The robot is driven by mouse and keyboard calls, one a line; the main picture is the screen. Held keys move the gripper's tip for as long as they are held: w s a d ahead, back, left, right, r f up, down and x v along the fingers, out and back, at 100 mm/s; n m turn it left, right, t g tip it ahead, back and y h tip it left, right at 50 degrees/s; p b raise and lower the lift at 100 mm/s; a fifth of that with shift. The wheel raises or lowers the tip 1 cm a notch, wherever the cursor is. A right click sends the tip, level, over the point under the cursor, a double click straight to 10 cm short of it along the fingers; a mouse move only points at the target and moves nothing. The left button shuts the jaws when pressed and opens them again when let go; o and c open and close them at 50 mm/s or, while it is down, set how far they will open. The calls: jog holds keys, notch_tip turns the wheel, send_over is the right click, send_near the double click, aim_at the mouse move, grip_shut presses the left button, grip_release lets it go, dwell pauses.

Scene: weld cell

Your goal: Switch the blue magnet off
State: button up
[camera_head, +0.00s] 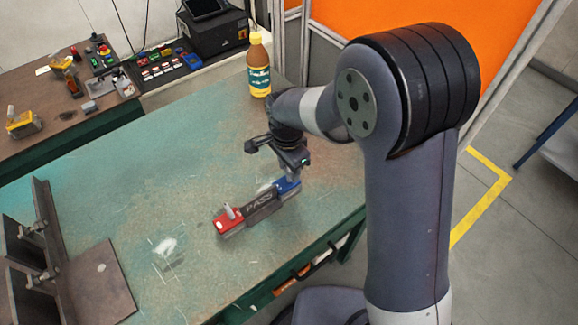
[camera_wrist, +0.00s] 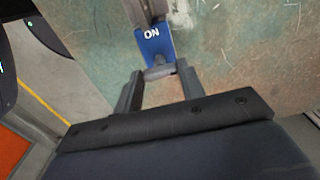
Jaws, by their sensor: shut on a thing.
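The blue magnet (camera_head: 287,185) sits on the green worktable at the right end of a dark bar marked "PASS" (camera_head: 262,204). A red magnet (camera_head: 229,221) with a grey lever sits at the bar's left end. In the wrist view the blue magnet (camera_wrist: 154,42) shows the word "ON" on its top. My gripper (camera_wrist: 160,72) is shut on the grey lever (camera_wrist: 159,72) at the blue magnet's near end. In the head view my gripper (camera_head: 291,172) is above the blue magnet and partly hides it.
A bottle with a yellow cap (camera_head: 259,66) stands at the table's back edge. A steel angle fixture (camera_head: 100,285) stands at the front left. A side bench (camera_head: 60,105) at the back left holds a control panel and small tools. The worktable's middle (camera_head: 150,180) is clear.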

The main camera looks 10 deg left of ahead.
aim_at(288, 171)
jog(key=o, duration=1)
jog(key=shift+r, duration=0.1)
notch_tip(288, 171, up, 11)
jog(key=shift+a, duration=0.15)
jog(key=shift+f, duration=0.2)
notch_tip(288, 171, down, 11)
jog(key=shift+r, duration=0.1)
jog(key=shift+n, duration=0.3)
